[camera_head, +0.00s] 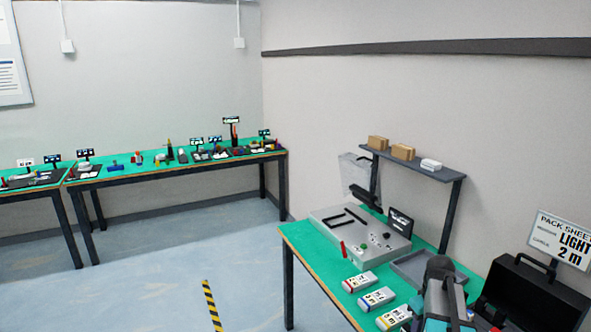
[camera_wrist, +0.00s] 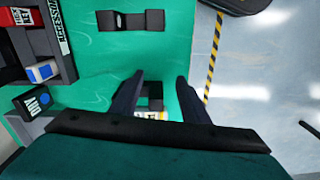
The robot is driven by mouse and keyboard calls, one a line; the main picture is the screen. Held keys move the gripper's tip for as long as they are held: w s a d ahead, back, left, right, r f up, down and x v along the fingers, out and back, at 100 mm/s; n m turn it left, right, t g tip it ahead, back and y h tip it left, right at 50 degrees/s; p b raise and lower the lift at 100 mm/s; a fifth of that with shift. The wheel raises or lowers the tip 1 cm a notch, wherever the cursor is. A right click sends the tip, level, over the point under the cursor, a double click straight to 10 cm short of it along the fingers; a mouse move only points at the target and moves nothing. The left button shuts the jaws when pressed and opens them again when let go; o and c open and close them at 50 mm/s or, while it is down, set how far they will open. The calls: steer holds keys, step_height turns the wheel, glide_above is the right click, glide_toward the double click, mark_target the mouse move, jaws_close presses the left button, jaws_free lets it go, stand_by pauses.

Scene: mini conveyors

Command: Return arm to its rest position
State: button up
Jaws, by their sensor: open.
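My gripper (camera_wrist: 160,82) shows in the wrist view with its two dark fingers spread apart and nothing held between them. It is above the green bench top (camera_wrist: 205,65). A small dark item (camera_wrist: 154,90) lies on the bench beyond the gap between the fingers, partly hidden by the gripper body. In the head view my grey arm (camera_head: 441,292) is at the lower right, over the near green bench (camera_head: 312,243); I cannot make out the fingertips there.
Several labelled boxes (camera_head: 377,298) lie left of my arm. An open black case (camera_head: 530,295) stands to its right, and a grey tray (camera_head: 408,272) lies behind. A grey machine (camera_head: 335,228) and a raised shelf (camera_head: 425,168) stand farther back.

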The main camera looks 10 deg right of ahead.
steer(key=s+a+f+m, duration=0.1)
steer(key=a+f, duration=0.4)
steer(key=a, duration=0.6)
steer(key=s+a+f, duration=0.1)
steer(key=a+f, duration=0.4)
steer(key=a, duration=0.5)
steer(key=s+a+f+m, duration=0.1)
steer(key=a+f, duration=0.3)
steer(key=a, duration=0.7)
steer(key=s+f+g+b, duration=0.5)
steer(key=s+f+b, duration=0.5)
steer(key=s+f, duration=1.6)
step_height(320, 180, down, 3)
steer(key=shift+s+r+g, duration=0.1)
steer(key=shift+s+g, duration=0.05)
steer(key=shift+g, duration=0.25)
steer(key=shift+c, duration=0.3)
